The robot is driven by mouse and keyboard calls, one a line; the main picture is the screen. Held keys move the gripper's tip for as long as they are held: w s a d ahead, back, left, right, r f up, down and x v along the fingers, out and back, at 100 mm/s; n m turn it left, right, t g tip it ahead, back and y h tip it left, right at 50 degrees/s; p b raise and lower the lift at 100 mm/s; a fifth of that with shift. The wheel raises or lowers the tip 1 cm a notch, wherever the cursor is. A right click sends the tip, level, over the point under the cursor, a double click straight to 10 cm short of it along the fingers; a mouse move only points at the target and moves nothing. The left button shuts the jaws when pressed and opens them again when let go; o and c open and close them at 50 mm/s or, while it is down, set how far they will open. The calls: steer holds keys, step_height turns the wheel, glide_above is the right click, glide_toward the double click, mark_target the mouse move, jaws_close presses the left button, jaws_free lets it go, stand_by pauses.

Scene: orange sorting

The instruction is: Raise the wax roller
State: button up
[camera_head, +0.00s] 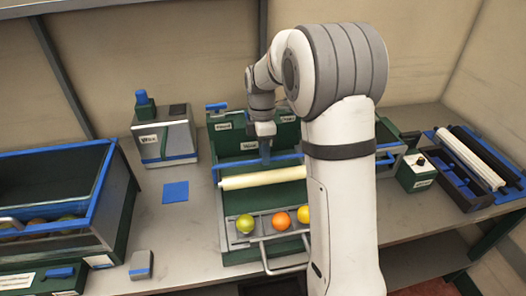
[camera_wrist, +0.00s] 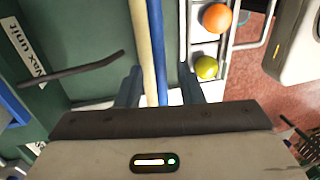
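The wax roller (camera_head: 262,179) is a long cream cylinder lying across the green wax unit (camera_head: 229,195), behind the tray of fruit. A blue bar (camera_head: 231,163) runs parallel just behind it. My gripper (camera_head: 265,158) points down at the blue bar. In the wrist view, my gripper (camera_wrist: 160,78) is open, with one dark finger on each side of the cream roller (camera_wrist: 145,35) and the blue bar (camera_wrist: 157,25). Gaps show between fingers and bar.
A tray (camera_head: 236,236) in front of the roller holds a green fruit (camera_head: 244,223), an orange one (camera_head: 281,221) and a yellow-orange one (camera_head: 304,214). A blue-rimmed bin (camera_head: 109,175) stands left, a small box (camera_head: 417,172) and roller rack (camera_head: 467,195) right.

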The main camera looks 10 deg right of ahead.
steer(key=shift+f, duration=0.15)
steer(key=shift+c, duration=0.5)
jaws_close()
